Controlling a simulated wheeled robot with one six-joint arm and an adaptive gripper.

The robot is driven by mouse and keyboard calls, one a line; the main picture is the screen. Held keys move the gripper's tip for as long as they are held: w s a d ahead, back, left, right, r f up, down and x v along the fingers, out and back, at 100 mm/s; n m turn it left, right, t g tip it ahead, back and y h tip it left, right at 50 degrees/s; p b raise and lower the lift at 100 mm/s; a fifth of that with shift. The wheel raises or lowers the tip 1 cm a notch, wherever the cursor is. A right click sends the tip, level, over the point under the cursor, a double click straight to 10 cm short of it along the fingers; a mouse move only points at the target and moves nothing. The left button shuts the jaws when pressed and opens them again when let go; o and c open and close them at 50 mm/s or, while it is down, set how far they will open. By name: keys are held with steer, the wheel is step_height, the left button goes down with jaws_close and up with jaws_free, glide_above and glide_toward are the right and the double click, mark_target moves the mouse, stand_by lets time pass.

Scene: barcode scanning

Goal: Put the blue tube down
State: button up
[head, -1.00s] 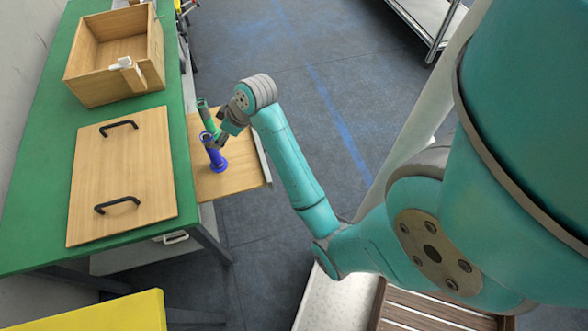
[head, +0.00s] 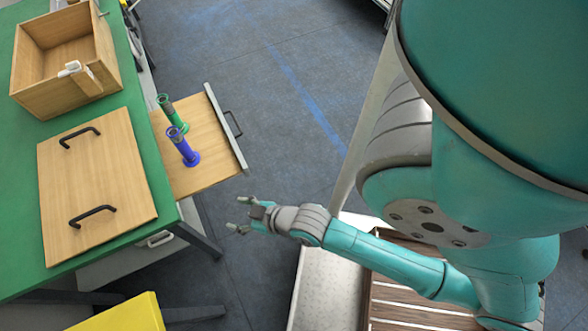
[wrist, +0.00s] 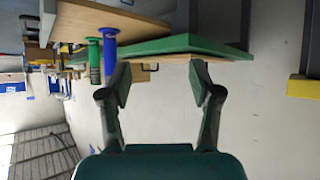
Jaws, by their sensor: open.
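The blue tube (head: 182,146) stands upright on the pulled-out wooden drawer (head: 212,172). A green tube (head: 170,112) with a dark middle stands just behind it on the same drawer. My gripper (head: 240,214) is open and empty, off the front side of the drawer and apart from both tubes. In the wrist view my open fingers (wrist: 163,88) have nothing between them. The blue tube (wrist: 110,52) and the green tube (wrist: 94,62) show there beyond the left finger.
A green table (head: 20,240) holds a wooden board with black handles (head: 95,185) and an open wooden box (head: 105,80) with a white device (head: 70,69) at its edge. A yellow object (head: 120,315) is at the lower left. Floor beyond the drawer is clear.

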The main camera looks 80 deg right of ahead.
steer(key=s+a+r+n+t+y, duration=0.1)
steer(key=s+a+r+t, duration=0.2)
steer(key=s+r, duration=0.9)
steer(key=s+a, duration=0.2)
steer(key=s, duration=0.1)
steer(key=shift+r+t+y, duration=0.2)
steer(key=shift+t+y, duration=0.2)
steer(key=shift+s, duration=0.1)
